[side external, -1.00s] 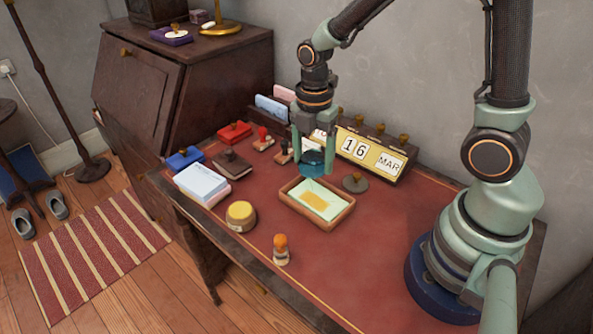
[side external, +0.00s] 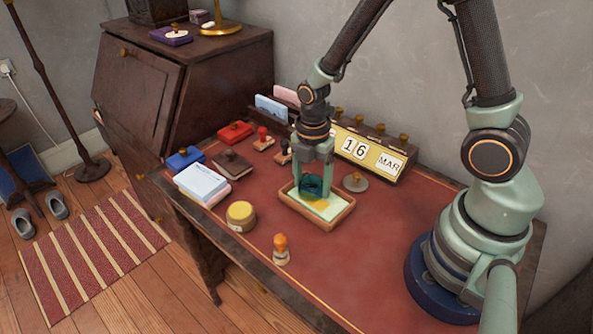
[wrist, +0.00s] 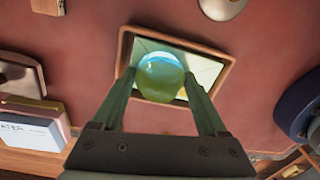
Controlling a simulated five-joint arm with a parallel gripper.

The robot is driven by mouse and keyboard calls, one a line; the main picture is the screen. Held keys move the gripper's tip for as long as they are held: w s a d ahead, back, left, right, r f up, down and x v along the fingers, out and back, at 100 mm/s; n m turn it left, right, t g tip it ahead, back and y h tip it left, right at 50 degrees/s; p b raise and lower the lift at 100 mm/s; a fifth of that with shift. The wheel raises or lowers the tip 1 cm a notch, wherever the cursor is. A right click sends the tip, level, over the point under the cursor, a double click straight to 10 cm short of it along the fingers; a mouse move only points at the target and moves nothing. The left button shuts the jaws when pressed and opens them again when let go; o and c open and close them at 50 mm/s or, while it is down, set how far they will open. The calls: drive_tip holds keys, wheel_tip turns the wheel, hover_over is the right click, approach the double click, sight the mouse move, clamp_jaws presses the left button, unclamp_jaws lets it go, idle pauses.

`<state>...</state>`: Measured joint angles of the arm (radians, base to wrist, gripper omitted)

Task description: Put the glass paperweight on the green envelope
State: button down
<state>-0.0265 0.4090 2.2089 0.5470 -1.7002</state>
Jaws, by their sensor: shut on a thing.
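The glass paperweight (side external: 313,186) is a dark teal dome in the side view. In the wrist view it is a clear green-blue ball (wrist: 160,77) between the two fingers. My gripper (side external: 314,188) is shut on it, pointing down over the wooden tray. The green envelope (side external: 329,211) is pale green with a yellow patch and lies in the tray (side external: 327,222); it also shows around the paperweight in the wrist view (wrist: 204,68). The paperweight is over the envelope, low down. I cannot tell whether it touches the envelope.
A yellow-lidded jar (side external: 241,216) and an orange-topped stamp (side external: 281,250) stand in front of the tray. A grey disc with a knob (side external: 355,182) is at its right. The calendar (side external: 368,152) stands behind. The red desk top right of the tray is clear.

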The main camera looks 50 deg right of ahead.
unclamp_jaws()
wheel_tip(320, 180, up, 12)
wheel_tip(320, 180, up, 5)
drive_tip(key=m+t, duration=0.2)
drive_tip(key=m, duration=0.5)
hover_over(311, 176)
drive_tip(key=s, duration=0.2)
wheel_tip(311, 176, up, 5)
drive_tip(key=s+m+t, duration=0.3)
drive_tip(key=m, duration=0.9)
drive_tip(key=shift+d+r+m+t, duration=0.15)
drive_tip(key=shift+d+m+t, duration=0.25)
drive_tip(key=shift+d, duration=0.05)
